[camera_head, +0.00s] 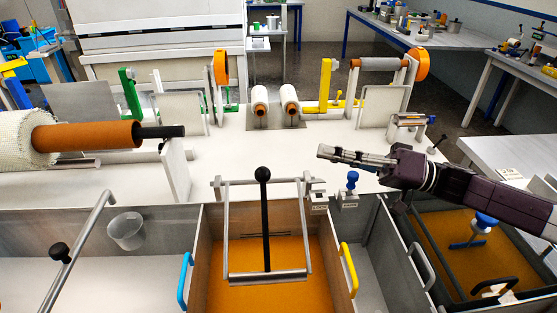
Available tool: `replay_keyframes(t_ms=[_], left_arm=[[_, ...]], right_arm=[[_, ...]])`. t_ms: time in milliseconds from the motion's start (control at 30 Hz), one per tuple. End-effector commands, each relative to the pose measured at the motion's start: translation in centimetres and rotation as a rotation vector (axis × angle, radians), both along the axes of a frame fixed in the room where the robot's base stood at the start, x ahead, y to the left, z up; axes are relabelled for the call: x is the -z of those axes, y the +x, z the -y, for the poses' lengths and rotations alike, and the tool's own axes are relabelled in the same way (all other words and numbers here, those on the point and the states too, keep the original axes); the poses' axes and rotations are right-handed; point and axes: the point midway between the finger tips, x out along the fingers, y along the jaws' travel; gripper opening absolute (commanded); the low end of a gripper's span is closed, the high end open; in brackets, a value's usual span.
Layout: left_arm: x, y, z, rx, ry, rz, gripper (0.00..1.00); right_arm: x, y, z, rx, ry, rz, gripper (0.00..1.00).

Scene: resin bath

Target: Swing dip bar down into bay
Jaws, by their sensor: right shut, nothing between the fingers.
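The dip bar (290,274) is a grey roller-like bar at the near end of a thin metal frame over the middle bay (205,262). The frame reaches back to the bay's far edge. A black lever with a round knob (263,174) runs along the middle of the frame. Orange resin (235,292) fills the bay's floor. I cannot tell whether the bar touches the resin. My right gripper (321,152) is shut and empty, pointing left above the white bench, behind and right of the knob and apart from it. My left gripper is out of view.
A blue handle (185,281) and a yellow handle (348,268) stand on the bay's side walls. A blue knob (352,178) stands just below my right gripper. A fabric roll (85,136) is at left. Another metal bar with a black knob (60,252) crosses the left bay.

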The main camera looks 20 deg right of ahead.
Motion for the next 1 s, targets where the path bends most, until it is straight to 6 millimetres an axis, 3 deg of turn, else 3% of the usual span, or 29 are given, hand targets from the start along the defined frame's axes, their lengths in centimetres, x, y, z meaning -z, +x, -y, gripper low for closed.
replay_keyframes(t_ms=[100,267,467,800,1000], left_arm=[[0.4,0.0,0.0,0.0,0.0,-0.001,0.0],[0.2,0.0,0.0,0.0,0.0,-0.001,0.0],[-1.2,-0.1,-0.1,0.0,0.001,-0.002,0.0],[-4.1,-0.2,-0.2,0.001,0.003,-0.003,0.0],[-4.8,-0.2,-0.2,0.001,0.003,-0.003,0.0]], right_arm=[[0.0,-1.6,1.4,-0.051,0.01,-0.038,0.0],[-0.4,-2.2,1.6,-0.08,0.02,-0.056,0.0],[-1.3,-1.2,-1.1,-0.083,0.024,-0.053,0.0],[-2.3,1.6,-7.7,-0.083,0.024,-0.052,0.0],[-0.4,-0.3,-9.0,-0.08,0.021,-0.058,0.0]])
